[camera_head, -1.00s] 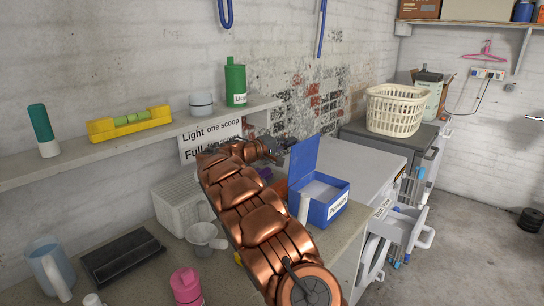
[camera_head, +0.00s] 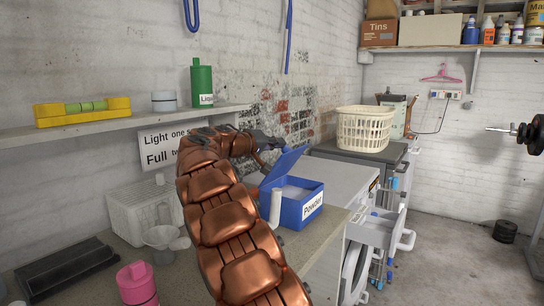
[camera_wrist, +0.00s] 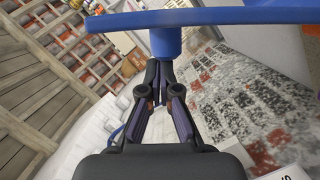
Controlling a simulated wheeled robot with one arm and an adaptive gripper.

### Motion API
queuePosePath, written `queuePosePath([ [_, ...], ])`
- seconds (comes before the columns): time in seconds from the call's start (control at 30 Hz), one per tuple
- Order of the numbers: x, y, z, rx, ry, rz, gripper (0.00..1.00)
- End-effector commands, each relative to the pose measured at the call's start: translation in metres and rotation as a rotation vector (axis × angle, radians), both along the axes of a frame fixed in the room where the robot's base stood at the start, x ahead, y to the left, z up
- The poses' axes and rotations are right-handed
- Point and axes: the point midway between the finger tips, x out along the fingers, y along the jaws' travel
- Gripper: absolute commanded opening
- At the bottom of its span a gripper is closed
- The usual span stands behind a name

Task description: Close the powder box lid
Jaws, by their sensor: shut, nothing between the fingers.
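The blue powder box (camera_head: 291,213), labelled "Powder", stands on the worktop in the head view, with pale powder visible inside. Its blue lid (camera_head: 282,168) is hinged at the back left and tilts over the box, partly open. My gripper (camera_head: 281,147) is at the lid's upper outer side, partly hidden by my copper arm. In the wrist view my gripper (camera_wrist: 162,92) has its fingers together and empty, pointing at the blue lid (camera_wrist: 220,18). The fingertips are close under a blue part there; I cannot tell whether they touch it.
A white cylinder (camera_head: 276,208) stands against the box's left side. A pink bottle (camera_head: 137,284), a white funnel-like cup (camera_head: 160,237) and a white basket (camera_head: 146,211) lie left of my arm. A shelf (camera_head: 120,133) runs along the wall. A cream laundry basket (camera_head: 364,130) stands behind.

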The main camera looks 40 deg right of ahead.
Motion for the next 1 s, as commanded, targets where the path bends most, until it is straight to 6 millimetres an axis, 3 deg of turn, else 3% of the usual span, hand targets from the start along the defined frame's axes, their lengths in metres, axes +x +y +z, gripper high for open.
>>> queuePosePath([
  [0.4,-0.016,-0.004,-0.008,0.023,-0.117,-0.001,0.0],
  [1.0,-0.017,-0.004,-0.006,0.024,-0.131,0.0,0.0],
])
